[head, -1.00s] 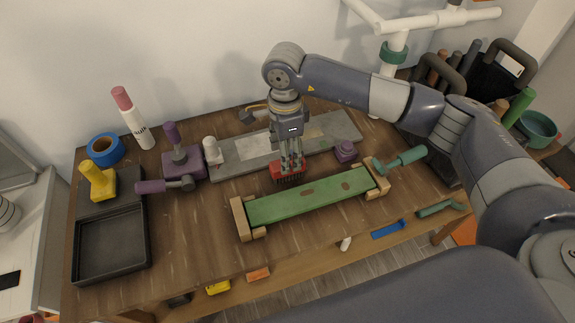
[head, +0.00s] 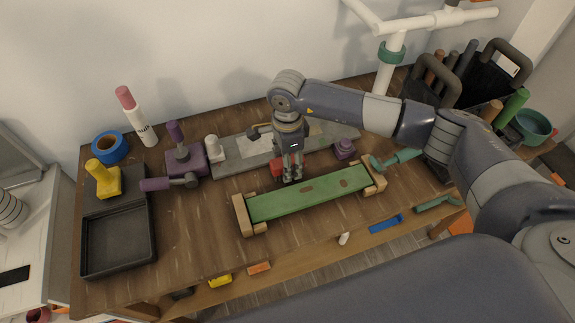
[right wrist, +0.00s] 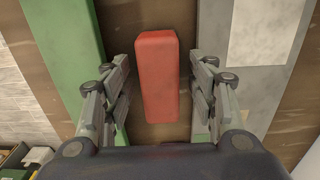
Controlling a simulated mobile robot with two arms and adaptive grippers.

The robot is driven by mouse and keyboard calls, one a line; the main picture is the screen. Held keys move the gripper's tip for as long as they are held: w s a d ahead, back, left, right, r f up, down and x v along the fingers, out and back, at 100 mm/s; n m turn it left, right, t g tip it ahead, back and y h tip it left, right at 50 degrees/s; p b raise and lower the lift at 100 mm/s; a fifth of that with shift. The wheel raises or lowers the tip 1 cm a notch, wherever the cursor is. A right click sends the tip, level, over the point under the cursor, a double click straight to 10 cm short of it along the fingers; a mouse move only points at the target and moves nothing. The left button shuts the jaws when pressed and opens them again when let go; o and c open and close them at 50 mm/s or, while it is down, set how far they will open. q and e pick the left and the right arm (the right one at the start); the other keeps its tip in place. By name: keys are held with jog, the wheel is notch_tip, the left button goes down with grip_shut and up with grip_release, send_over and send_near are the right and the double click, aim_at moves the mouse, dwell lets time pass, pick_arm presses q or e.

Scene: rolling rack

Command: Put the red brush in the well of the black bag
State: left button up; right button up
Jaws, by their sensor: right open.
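The red brush (head: 278,168) lies on the wooden bench between the grey plank and the green board, partly hidden by my gripper in the head view. In the right wrist view the brush's red block (right wrist: 157,75) lies between the fingers. My right gripper (head: 292,177) points down at the brush with its fingers open, one on each side, with visible gaps to both; it also shows in the right wrist view (right wrist: 162,68). The black bag (head: 482,82) stands at the back right with dark handles and several tool handles around it; its well is hard to make out. My left gripper is out of view.
The green board (head: 310,195) on wooden blocks lies just in front of the brush, the grey plank (head: 235,152) behind it. A purple knob (head: 345,148) and a teal-handled tool (head: 402,158) are to the right. A white pipe stand (head: 390,65) rises beside the bag.

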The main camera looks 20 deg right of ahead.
jog(key=shift+f+b, duration=0.2)
jog(key=shift+b, duration=0.15)
dwell(0.4)
grip_shut()
